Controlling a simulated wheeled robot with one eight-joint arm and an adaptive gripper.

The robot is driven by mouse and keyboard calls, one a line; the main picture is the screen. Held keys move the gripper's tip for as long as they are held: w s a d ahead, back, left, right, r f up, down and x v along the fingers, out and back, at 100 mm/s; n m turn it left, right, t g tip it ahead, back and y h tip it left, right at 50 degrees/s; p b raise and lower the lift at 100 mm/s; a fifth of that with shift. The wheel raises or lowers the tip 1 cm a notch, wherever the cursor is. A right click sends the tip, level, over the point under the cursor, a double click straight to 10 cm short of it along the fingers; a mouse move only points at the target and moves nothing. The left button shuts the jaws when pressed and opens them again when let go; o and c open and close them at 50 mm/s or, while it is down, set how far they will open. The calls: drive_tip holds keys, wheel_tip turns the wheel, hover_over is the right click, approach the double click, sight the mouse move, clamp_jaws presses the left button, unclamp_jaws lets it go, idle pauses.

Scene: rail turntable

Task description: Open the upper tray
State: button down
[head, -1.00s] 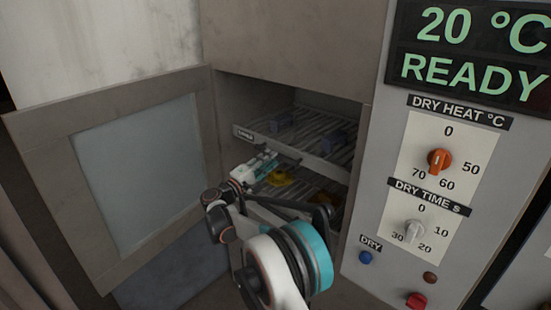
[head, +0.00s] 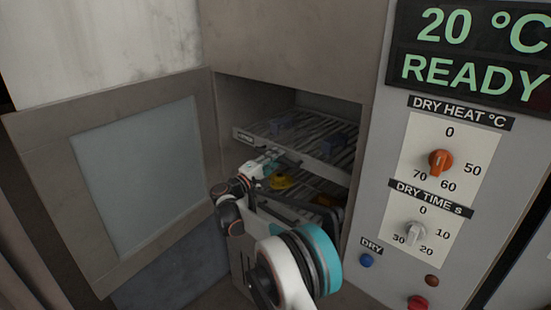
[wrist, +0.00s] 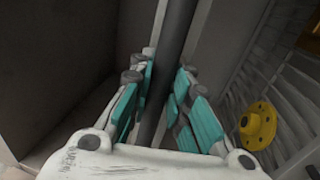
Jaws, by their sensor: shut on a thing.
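The upper tray (head: 318,164) is a grey slatted rack inside the open cabinet, with a labelled front rail and two dark blue blocks on it. A dark bar handle (head: 287,157) runs along its front. My gripper (head: 262,163) is at the left part of this handle. In the wrist view, a dark bar (wrist: 174,70) runs between the teal-padded fingers of my gripper (wrist: 162,95), which is shut on it. The fingers partly hide the handle in the head view.
Below is a lower rack with a yellow flanged part (head: 282,182), also in the wrist view (wrist: 258,126), and an orange piece (head: 322,200). The cabinet door (head: 135,180) stands open at left. A control panel (head: 440,190) with knobs and buttons is at right.

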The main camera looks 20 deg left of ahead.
drive_tip(key=r+v, duration=0.2)
drive_tip(key=v, duration=1)
drive_tip(key=r+v, duration=0.2)
drive_tip(key=v, duration=0.9)
drive_tip(key=shift+s+a+r+b, duration=0.15)
drive_tip(key=shift+s+a+b, duration=0.25)
drive_tip(key=shift+s, duration=0.35)
drive_tip(key=c, duration=1.8)
unclamp_jaws()
drive_tip(key=v, duration=1.2)
drive_tip(key=shift+r, duration=0.1)
